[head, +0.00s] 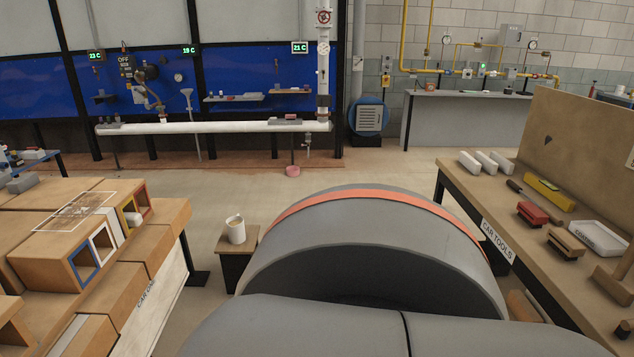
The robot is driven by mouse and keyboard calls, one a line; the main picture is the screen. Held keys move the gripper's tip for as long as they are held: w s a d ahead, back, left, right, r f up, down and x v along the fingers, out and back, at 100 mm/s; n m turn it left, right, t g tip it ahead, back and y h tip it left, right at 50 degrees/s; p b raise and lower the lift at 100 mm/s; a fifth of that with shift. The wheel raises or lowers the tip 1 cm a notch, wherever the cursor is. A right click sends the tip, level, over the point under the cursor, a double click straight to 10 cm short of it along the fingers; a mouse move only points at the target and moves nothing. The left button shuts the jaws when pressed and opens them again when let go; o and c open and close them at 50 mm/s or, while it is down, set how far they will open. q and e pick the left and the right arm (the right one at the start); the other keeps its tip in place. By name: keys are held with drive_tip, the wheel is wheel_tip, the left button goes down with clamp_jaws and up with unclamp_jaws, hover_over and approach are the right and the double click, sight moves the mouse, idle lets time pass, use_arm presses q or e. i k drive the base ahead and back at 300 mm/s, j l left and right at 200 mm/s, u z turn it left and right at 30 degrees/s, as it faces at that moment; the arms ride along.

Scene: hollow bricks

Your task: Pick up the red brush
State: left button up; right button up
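The red brush (532,213) lies on the wooden table (472,187) at the right of the head view. It has a red top and a darker underside. A similar brown brush (566,243) lies just in front of it, nearer to me. Neither of my grippers shows in this view, and nothing is seen touching the red brush.
Around the red brush are a yellow level (549,193), a dark-handled tool (526,194), several white blocks (486,161) and a white tray (598,237). An upright board (575,150) backs the table. Hollow bricks (90,255) stand at left.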

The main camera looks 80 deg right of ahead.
sight(529, 213)
drive_tip(key=z, duration=3.9)
